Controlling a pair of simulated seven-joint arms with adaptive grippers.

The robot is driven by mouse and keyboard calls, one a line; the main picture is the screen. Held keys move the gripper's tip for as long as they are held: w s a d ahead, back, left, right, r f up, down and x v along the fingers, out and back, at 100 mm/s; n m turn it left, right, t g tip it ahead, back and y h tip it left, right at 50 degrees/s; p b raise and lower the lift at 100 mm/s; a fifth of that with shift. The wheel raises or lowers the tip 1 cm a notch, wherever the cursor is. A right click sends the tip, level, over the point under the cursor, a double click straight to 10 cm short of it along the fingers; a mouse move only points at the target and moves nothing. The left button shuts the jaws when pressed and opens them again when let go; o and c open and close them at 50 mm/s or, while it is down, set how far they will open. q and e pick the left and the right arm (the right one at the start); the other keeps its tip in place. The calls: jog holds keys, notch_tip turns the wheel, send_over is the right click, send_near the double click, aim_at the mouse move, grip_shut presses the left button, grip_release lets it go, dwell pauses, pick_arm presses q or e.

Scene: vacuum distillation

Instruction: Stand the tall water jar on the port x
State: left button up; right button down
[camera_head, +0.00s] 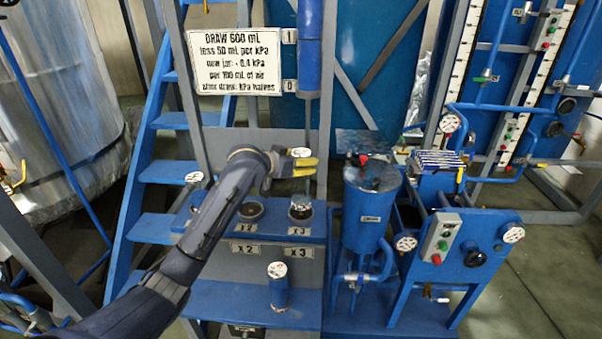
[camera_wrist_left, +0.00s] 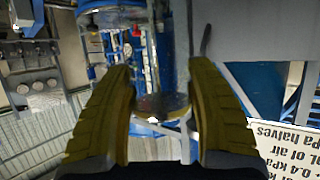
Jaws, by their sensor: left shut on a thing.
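My left gripper (camera_head: 300,165) reaches in from the left with yellow fingers, shut around an upright clear jar. The jar's pale round top (camera_head: 301,152) shows just above the fingers. In the left wrist view its see-through body (camera_wrist_left: 165,60) stands between the fingers (camera_wrist_left: 163,110). The jar is over the port marked x 3 (camera_head: 300,211); whether its foot touches the port I cannot tell. The port marked x 2 (camera_head: 250,210) is dark and looks empty. My arm hides part of the port shelf to the left. My right gripper is out of view.
A short blue jar with a white round top (camera_head: 278,290) stands on the lower blue shelf (camera_head: 225,302). A blue tank (camera_head: 367,215) stands close to the right of the ports. A white sign (camera_head: 235,62) and a blue column (camera_head: 309,55) are behind and above.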

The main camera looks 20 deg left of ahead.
pick_arm(q)
jog(key=shift+f, duration=2.1)
jog(key=o, duration=1.6)
jog(key=shift+c, duration=0.2)
jog(key=v, duration=1.2)
